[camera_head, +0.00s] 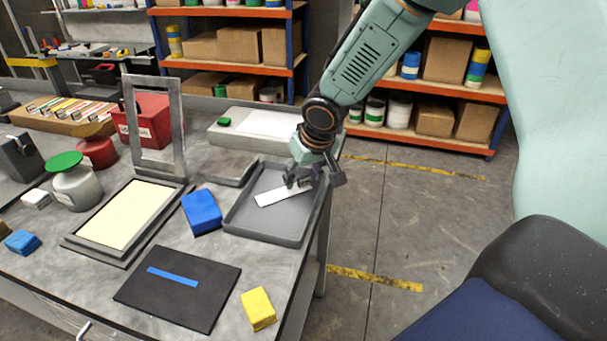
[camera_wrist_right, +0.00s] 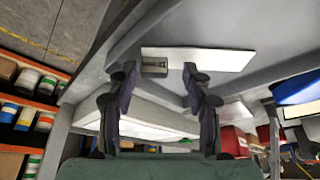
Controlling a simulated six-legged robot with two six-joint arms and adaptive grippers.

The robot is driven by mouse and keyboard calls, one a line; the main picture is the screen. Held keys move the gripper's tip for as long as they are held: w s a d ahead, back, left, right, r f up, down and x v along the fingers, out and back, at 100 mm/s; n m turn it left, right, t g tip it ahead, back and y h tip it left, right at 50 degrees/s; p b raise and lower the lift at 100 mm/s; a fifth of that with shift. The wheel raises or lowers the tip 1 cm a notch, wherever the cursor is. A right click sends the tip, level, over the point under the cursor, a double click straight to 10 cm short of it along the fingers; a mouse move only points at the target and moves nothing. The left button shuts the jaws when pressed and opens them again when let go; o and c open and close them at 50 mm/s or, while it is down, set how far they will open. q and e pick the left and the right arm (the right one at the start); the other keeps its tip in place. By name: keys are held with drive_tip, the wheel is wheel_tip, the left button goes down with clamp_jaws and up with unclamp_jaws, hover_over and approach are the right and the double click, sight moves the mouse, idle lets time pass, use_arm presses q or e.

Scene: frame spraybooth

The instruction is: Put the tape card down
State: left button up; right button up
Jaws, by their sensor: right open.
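The tape card, a white strip (camera_head: 272,197), is in the shallow grey tray (camera_head: 245,222) at the table's right side. It looks flat on the tray floor. My right gripper (camera_head: 313,180) is open over the card's right end. In the right wrist view the card (camera_wrist_right: 215,59) lies just beyond my open fingertips (camera_wrist_right: 158,78), with a small grey-brown piece at its near end. I cannot tell whether a finger touches the card. My left gripper is not in view.
A blue block (camera_head: 202,211) stands left of the tray, and a yellow block (camera_head: 258,309) is in front of it. A black board (camera_head: 205,305) with a blue strip lies front left. An upright grey frame (camera_head: 178,130) stands behind. The table's right edge runs close beside the tray.

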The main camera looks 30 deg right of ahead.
drive_tip(key=shift+d+r, duration=0.1)
drive_tip(key=shift+d, duration=0.2)
drive_tip(key=shift+s+r, duration=0.15)
drive_tip(key=shift+r, duration=0.2)
drive_tip(key=p+v, duration=0.1)
drive_tip(key=v, duration=1)
drive_tip(key=shift+a, duration=0.15)
drive_tip(key=shift+r, duration=0.1)
